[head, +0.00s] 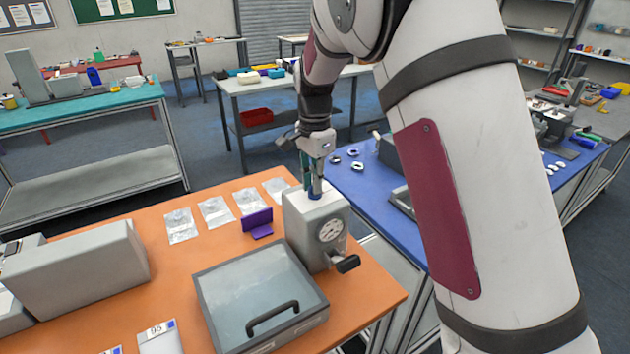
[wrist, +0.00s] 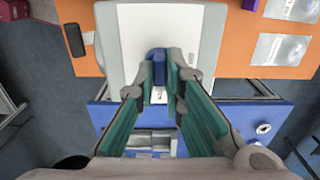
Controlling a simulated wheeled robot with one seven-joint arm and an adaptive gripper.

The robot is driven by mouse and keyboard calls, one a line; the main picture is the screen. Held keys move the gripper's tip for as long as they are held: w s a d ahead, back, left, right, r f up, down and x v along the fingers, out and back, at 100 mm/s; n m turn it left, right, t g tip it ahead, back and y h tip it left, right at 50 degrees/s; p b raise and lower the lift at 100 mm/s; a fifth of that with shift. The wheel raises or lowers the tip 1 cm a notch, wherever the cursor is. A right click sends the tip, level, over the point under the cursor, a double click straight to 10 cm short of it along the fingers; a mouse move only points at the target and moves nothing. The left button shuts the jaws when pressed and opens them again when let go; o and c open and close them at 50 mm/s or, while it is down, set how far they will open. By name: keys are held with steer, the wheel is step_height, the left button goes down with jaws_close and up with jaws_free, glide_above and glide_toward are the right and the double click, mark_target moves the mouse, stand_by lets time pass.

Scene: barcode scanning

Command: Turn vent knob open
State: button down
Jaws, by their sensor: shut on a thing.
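The vent knob is a small blue knob (head: 315,193) on top of a light grey box (head: 301,222) with a round gauge (head: 331,230) on its front. My gripper (head: 313,188) reaches down from above onto the knob. In the wrist view the blue knob (wrist: 159,66) sits between my two green-padded fingertips (wrist: 159,75), which are shut on it. The knob's lower part is partly hidden by the fingers. The top of the grey box (wrist: 190,30) lies just beyond them.
A clear-lidded chamber (head: 258,292) with a black handle stands in front of the grey box on the orange table (head: 180,270). A black lever (head: 347,263) sticks out of the box's front. A purple stand (head: 257,224) and several clear pouches (head: 215,211) lie to the left.

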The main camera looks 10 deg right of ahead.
stand_by(0.5)
steer(key=c, duration=1.7)
jaws_free()
step_height(320, 180, up, 12)
steer(key=shift+r, duration=0.1)
